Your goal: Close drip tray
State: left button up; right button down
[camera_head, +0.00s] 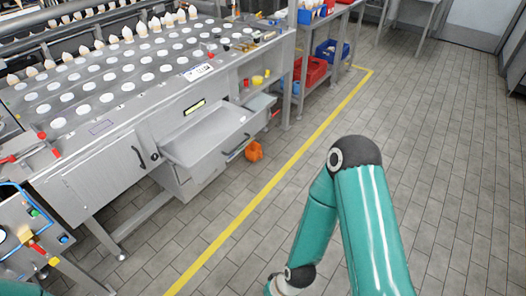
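The drip tray appears to be the grey, empty, shallow metal drawer (212,137) in the front of the big machine. It stands pulled out toward the aisle, with a dark handle on its front face. My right arm, teal with dark joints, rises at the lower right, well apart from the tray, and bends down to the bottom edge. Its gripper is outside the picture. Only a small teal piece of my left arm shows in the bottom left corner, and the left gripper is also outside the picture. Nothing of mine touches the tray.
The machine (112,130) carries rows of white discs and cones. An orange object (254,151) lies on the floor beside the tray. A control panel (28,232) stands at the left. Shelves with red bins (312,73) and blue bins are behind. The tiled floor right of the yellow line is clear.

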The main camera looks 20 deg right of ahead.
aim_at(199, 146)
jog(key=u, duration=0.15)
jog(key=i, duration=0.9)
jog(key=z, duration=0.05)
